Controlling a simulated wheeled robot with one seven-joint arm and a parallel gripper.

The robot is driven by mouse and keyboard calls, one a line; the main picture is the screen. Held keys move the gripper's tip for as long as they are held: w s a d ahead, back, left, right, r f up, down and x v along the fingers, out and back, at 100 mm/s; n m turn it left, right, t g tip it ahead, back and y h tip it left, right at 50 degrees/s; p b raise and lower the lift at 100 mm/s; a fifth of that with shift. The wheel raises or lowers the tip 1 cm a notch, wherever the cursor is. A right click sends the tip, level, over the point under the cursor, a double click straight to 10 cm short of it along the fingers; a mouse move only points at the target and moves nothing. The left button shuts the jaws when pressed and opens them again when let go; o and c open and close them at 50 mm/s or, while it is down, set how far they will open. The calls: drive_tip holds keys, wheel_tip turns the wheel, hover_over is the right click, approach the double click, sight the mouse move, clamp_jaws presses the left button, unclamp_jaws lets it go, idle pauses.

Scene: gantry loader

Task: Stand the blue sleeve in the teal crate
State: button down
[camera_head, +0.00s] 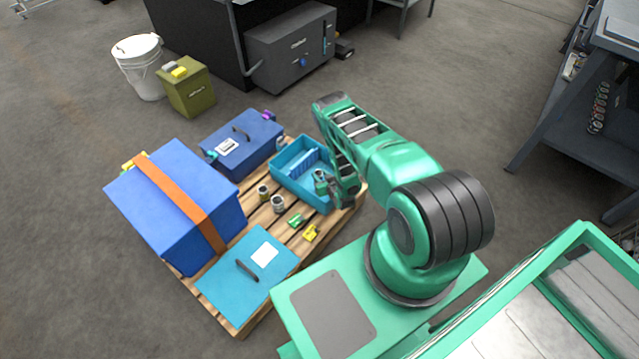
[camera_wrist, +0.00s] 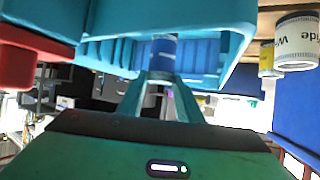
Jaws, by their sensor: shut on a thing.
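The teal crate (camera_head: 290,179) sits open on the wooden pallet, and it also fills the upper part of the wrist view (camera_wrist: 210,48). My gripper (camera_wrist: 162,78) is shut on the blue sleeve (camera_wrist: 163,53), which shows between the fingertips against the crate's ribbed inner wall. In the head view my gripper (camera_head: 322,180) is over the right part of the crate, and the sleeve is hidden or too small to make out. I cannot tell whether the sleeve touches the crate floor.
A blue box with an orange strap (camera_head: 162,222), a blue toolbox (camera_head: 250,157) and a flat teal case (camera_head: 225,287) share the pallet (camera_head: 252,220). Two small cans (camera_head: 278,203), a green piece (camera_head: 296,220) and a yellow piece (camera_head: 311,233) lie near the crate.

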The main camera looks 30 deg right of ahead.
drive_tip(key=shift+f, duration=2.3)
drive_tip(key=c, duration=1.3)
unclamp_jaws()
drive_tip(key=shift+f, duration=0.1)
drive_tip(key=shift+o, duration=0.2)
